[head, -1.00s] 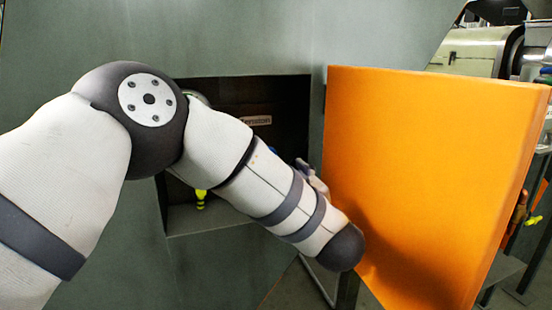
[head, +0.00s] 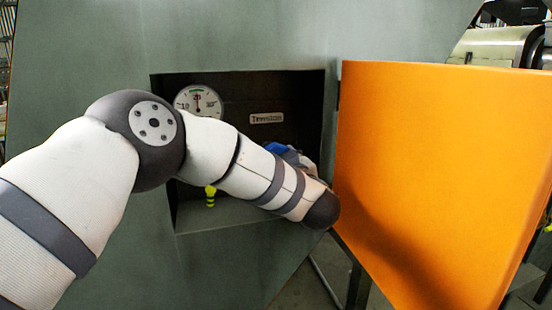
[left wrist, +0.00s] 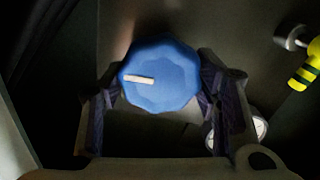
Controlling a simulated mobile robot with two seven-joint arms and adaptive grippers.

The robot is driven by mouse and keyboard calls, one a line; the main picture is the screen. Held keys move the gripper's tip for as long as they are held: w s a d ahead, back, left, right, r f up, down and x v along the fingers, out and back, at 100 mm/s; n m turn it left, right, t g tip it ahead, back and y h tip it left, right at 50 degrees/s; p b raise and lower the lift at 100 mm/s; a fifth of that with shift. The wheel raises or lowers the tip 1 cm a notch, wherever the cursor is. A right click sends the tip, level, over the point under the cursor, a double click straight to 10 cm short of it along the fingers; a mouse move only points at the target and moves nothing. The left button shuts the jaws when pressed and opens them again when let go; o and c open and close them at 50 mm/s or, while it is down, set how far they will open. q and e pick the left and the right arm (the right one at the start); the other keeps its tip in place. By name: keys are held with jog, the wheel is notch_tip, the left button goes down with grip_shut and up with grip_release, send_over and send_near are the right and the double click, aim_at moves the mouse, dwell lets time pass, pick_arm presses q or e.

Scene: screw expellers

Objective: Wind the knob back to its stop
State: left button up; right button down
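The blue knob (left wrist: 160,75) has a scalloped edge and a white pointer line aimed to the left in the left wrist view. In the head view a small part of the knob (head: 276,148) shows inside the recess, behind my left forearm. My left gripper (left wrist: 161,88) is around the knob, with one dark finger on each side, spread about as wide as the knob. Any gap at the fingertips is too small to make out. In the head view the gripper (head: 300,158) is mostly hidden by my arm. My right gripper is in neither view.
A round gauge (head: 198,103) and a "Tension" label (head: 267,118) are on the recess's back wall. A yellow-and-black handle (head: 210,196) hangs at lower left; it also shows in the left wrist view (left wrist: 309,68). An orange door (head: 440,180) stands open close right of my arm.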

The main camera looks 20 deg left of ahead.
pick_arm(q)
jog(key=shift+n, duration=0.3)
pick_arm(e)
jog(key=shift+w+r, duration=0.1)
pick_arm(q)
jog(key=n, duration=0.3)
jog(key=shift+r+p, duration=0.1)
jog(key=shift+p, duration=0.3)
jog(key=n, duration=0.4)
jog(key=shift+n+p, duration=0.3)
jog(key=shift+p, duration=0.1)
jog(key=n, duration=0.4)
jog(key=shift+f+n+p, duration=0.2)
jog(key=shift+n+p, duration=0.25)
jog(key=shift+n, duration=2.05)
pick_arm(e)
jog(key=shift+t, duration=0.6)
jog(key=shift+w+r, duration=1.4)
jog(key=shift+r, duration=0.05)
pick_arm(q)
jog(key=o, duration=1.2)
jog(key=shift+c, duration=0.2)
